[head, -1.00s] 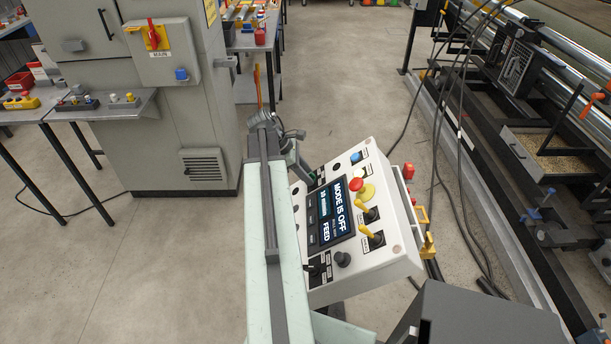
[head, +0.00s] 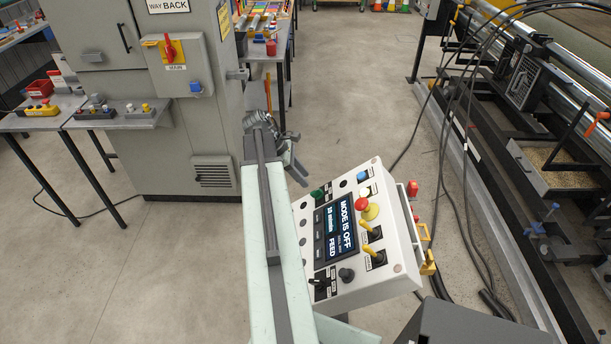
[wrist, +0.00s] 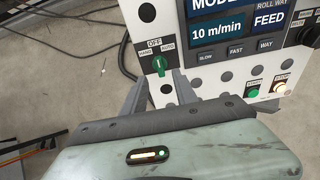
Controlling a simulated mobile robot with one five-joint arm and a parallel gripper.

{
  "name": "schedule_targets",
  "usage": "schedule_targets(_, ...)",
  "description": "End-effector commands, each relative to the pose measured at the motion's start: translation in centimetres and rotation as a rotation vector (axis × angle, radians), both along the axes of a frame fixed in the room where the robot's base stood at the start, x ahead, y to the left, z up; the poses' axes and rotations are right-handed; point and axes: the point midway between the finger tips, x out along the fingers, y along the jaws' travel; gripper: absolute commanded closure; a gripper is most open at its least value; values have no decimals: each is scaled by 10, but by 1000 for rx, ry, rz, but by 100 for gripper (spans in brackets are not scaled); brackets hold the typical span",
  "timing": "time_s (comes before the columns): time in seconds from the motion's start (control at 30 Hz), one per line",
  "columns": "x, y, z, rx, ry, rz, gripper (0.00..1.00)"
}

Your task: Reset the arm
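My gripper (wrist: 158,92) is open, its two grey fingers apart with nothing between them. In the wrist view the green selector knob (wrist: 160,65), marked OFF, HAND and AUTO, sits just beyond the fingertips; I see no contact. In the head view my gripper (head: 292,165) is at the upper left edge of the white control panel (head: 385,270), and the green knob (head: 318,193) shows beside it. My pale green arm stretches forward, left of the panel.
A grey cabinet (head: 210,130) with a red and yellow main switch (head: 170,49) stands at back left, beside a bench (head: 140,118) with small switch boxes. A roller machine (head: 520,130) and hanging cables (head: 447,140) are at right. Open floor (head: 345,90) lies behind the panel.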

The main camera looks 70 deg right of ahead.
Motion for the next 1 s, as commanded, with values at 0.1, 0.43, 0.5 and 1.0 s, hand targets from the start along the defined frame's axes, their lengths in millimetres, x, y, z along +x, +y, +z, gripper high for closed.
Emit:
schedule_targets(0.1,0,0,-1,0,0,0,65)
schedule_targets(0.43,41,17,-1,1,-1,75,65)
schedule_targets(0.5,86,41,-1,0,-1,159,65)
schedule_targets(1.0,311,393,-25,77,-259,530,65)
